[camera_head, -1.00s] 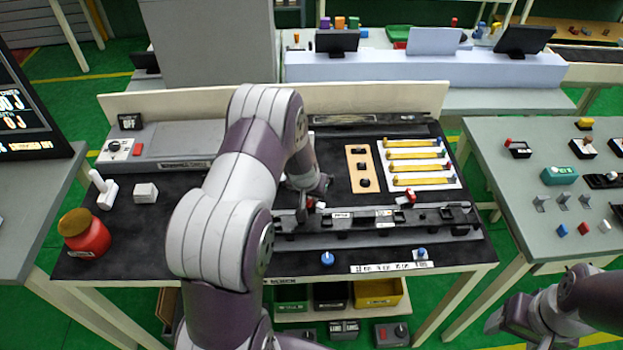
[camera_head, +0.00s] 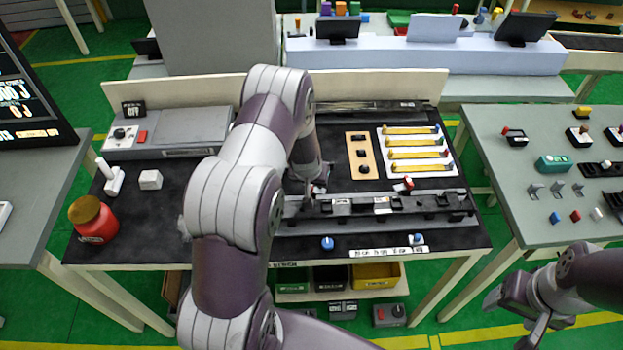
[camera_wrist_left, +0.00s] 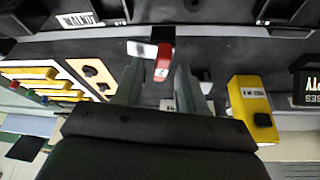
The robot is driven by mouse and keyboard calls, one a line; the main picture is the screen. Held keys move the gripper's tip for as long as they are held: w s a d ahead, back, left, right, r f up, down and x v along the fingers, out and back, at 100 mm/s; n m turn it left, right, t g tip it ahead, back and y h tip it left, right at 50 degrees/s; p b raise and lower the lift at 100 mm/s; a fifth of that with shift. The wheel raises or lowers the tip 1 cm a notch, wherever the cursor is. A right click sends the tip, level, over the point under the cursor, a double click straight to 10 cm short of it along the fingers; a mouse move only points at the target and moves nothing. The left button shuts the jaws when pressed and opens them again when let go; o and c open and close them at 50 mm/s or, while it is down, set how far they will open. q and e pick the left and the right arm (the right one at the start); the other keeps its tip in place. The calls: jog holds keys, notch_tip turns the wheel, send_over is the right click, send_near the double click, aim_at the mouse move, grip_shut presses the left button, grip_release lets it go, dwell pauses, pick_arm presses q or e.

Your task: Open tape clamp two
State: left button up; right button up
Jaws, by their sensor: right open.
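The trim fixture, a long dark rail (camera_head: 430,204), lies along the front of the black bench top. A small red-handled clamp (camera_wrist_left: 164,60) with a white piece beside it shows at the rail's edge in the left wrist view. A second red-handled clamp (camera_head: 404,184) stands farther right on the rail; I cannot read which number either has. My left gripper (camera_wrist_left: 158,85) is open, with its fingers apart on either side of the near red handle. In the head view my arm partly hides that spot. My right gripper (camera_head: 513,314) is open and empty at lower right, away from the bench.
A tan board with black knobs (camera_head: 361,156) and a white tray of yellow strips (camera_head: 450,171) lie behind the rail. A yellow block (camera_wrist_left: 252,108) sits beside my left gripper.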

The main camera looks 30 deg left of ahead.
pick_arm(q)
jog(key=shift+r, duration=0.1)
jog(key=p+v, duration=0.3)
jog(key=v, duration=0.9)
jog(key=shift+s+r, duration=0.15)
jog(key=shift+r, duration=0.1)
jog(key=shift+d, duration=0.1)
